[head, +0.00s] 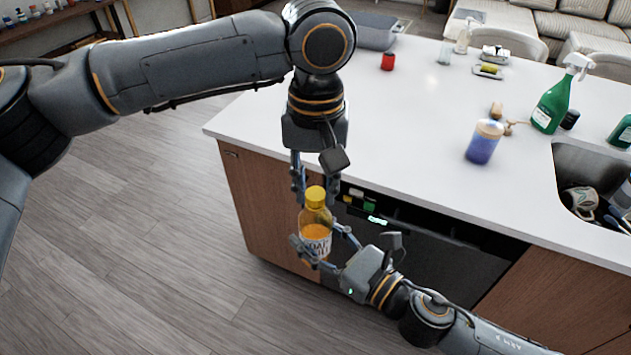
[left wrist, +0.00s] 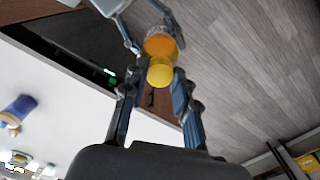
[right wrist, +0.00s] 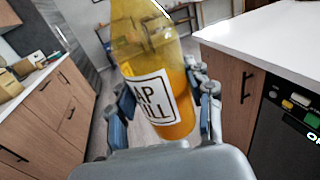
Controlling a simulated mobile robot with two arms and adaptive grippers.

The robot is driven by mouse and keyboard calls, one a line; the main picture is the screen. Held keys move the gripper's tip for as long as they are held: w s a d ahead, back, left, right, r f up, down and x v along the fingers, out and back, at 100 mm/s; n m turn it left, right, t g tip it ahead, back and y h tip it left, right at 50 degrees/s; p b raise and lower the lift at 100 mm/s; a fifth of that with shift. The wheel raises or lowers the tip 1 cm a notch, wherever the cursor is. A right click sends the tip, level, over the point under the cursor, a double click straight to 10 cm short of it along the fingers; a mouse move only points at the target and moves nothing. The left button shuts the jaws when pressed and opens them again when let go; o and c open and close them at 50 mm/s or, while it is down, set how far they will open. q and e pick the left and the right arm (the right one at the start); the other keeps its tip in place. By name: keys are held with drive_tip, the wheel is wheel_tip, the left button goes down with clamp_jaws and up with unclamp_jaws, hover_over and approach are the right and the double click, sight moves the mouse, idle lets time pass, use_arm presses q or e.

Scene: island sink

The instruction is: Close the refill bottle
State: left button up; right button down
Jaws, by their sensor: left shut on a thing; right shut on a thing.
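The refill bottle (head: 316,243) is clear, with orange liquid and a white label, and is held roughly upright in the air in front of the island. My right gripper (head: 320,240) is shut around its body; the right wrist view shows the bottle (right wrist: 152,75) between the fingers. The yellow cap (head: 315,196) is at the bottle's mouth. My left gripper (head: 316,191) points down from above and is shut on the cap. The left wrist view shows the cap (left wrist: 160,72) between its fingers, in line with the bottle. I cannot tell how tightly the cap sits.
The white island counter (head: 420,120) is just behind the grippers, above a dark dishwasher (head: 430,250). The sink (head: 590,170) is at right. Floor at left is clear.

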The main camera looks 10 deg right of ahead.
use_arm(q)
drive_tip(key=m, duration=1.1)
drive_tip(key=shift+m, duration=0.3)
drive_tip(key=m, duration=0.5)
drive_tip(key=shift+f+m, duration=0.1)
drive_tip(key=shift+m, duration=0.2)
drive_tip(key=m, duration=0.3)
drive_tip(key=shift+w+m, duration=0.1)
drive_tip(key=shift+m, duration=0.2)
drive_tip(key=m, duration=0.3)
drive_tip(key=shift+m, duration=0.4)
drive_tip(key=m, duration=0.5)
drive_tip(key=shift+m, duration=0.3)
drive_tip(key=m, duration=0.5)
drive_tip(key=shift+m, duration=0.3)
drive_tip(key=m, duration=0.5)
drive_tip(key=shift+m, duration=0.4)
drive_tip(key=m, duration=0.5)
drive_tip(key=shift+m, duration=0.4)
